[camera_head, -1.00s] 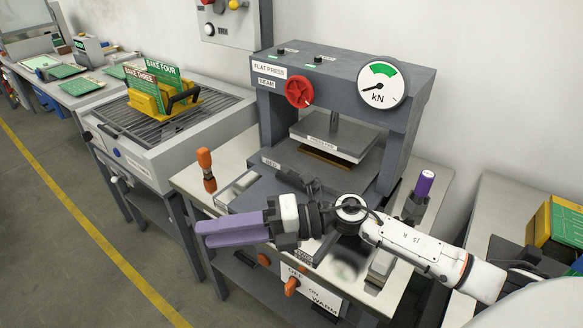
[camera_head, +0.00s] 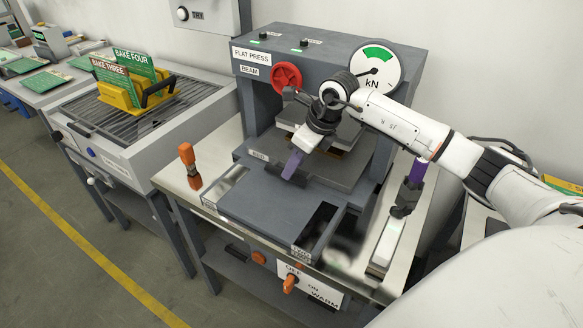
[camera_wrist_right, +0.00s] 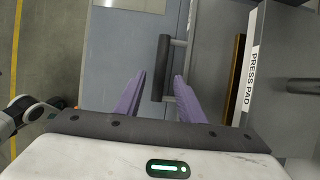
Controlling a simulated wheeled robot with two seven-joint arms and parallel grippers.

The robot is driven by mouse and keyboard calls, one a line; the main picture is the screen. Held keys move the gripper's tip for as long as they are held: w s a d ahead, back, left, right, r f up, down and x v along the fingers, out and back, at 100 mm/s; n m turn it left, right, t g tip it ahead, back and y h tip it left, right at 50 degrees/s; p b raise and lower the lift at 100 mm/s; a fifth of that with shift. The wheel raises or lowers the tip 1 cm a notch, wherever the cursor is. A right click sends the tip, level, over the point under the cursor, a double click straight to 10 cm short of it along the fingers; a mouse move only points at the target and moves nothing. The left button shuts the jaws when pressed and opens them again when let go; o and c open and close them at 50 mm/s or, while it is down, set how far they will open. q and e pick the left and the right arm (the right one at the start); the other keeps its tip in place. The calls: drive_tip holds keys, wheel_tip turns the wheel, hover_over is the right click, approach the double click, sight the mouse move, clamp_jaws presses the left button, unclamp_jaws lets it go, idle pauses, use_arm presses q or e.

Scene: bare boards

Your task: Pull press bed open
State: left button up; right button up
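The press bed (camera_head: 342,172) is a grey slab labelled BED, lying in the flat press (camera_head: 335,62) below the raised press pad (camera_head: 346,131). Its dark bar handle (camera_wrist_right: 162,68) shows in the right wrist view, on posts standing off the bed's front. My right gripper (camera_head: 293,164) points down at the bed's front edge. In the right wrist view its purple fingers (camera_wrist_right: 158,96) are apart, with the handle's near end between them and closer to the right finger. Contact cannot be told. The left gripper is not in view.
A flat grey deck (camera_head: 262,198) lies in front of the bed, with an open slot (camera_head: 318,228) at its right. A rack holding green boards (camera_head: 133,66) stands on the left bench.

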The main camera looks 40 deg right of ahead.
drive_tip(key=shift+x, duration=1.45)
drive_tip(key=c, duration=0.9)
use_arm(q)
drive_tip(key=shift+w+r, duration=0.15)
use_arm(e)
clamp_jaws()
drive_tip(key=shift+a, duration=0.15)
